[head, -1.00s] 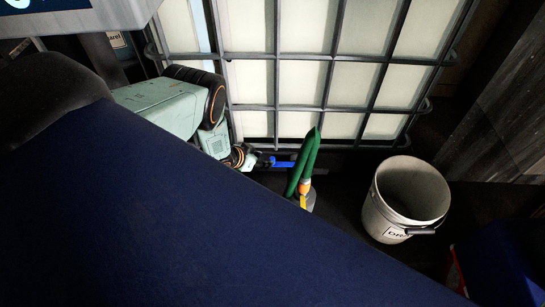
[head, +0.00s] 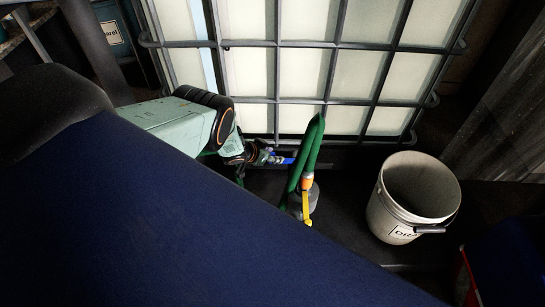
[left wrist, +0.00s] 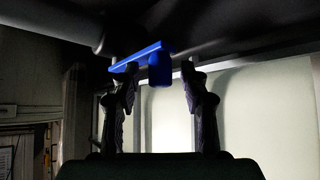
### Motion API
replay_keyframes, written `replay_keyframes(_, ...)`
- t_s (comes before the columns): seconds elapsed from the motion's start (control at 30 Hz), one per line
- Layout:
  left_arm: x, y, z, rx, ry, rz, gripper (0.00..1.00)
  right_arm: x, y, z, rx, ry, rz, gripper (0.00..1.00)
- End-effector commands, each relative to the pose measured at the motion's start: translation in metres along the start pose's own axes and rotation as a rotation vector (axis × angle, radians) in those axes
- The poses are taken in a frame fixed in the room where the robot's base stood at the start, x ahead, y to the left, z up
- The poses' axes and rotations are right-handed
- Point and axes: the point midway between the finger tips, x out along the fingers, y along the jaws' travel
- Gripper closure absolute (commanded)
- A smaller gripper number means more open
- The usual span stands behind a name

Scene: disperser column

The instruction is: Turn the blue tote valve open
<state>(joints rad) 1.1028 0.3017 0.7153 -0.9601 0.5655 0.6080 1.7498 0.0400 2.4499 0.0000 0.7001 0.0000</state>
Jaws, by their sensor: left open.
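The blue tote valve handle (head: 287,160) shows as a small blue bar low at the front of the caged white tote (head: 300,72). In the left wrist view the handle (left wrist: 140,57) is a flat blue bar with a short blue block hanging below its right part. My left gripper (head: 262,156) is at the left end of the handle in the head view. In the left wrist view its two dark fingers (left wrist: 159,70) are open, one on each side of the block, with gaps visible. The left finger's tip is close under the bar; whether they touch is unclear. My right gripper is out of view.
A green hose (head: 308,150) with an orange and yellow fitting hangs just right of the handle. A white bucket (head: 384,219) stands on the dark floor further right. Dark structure crosses the top of the left wrist view.

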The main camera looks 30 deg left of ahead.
Motion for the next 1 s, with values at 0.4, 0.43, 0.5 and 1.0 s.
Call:
replay_keyframes(0.4, 0.0006, 0.0, -0.0005, 0.001, 0.0, 0.0, 0.65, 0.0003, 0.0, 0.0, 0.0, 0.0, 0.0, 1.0)
replay_keyframes(0.43, 0.0006, 0.0, -0.0005, 0.001, 0.0, 0.0, 0.68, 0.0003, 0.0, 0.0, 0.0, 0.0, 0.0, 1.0)
replay_keyframes(0.5, 0.0006, 0.0, -0.0005, 0.001, 0.001, 0.0, 0.74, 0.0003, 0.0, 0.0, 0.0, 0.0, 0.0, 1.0)
replay_keyframes(1.0, 0.0006, 0.0001, -0.0006, 0.001, 0.001, 0.0, 1.0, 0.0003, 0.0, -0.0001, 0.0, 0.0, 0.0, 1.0)
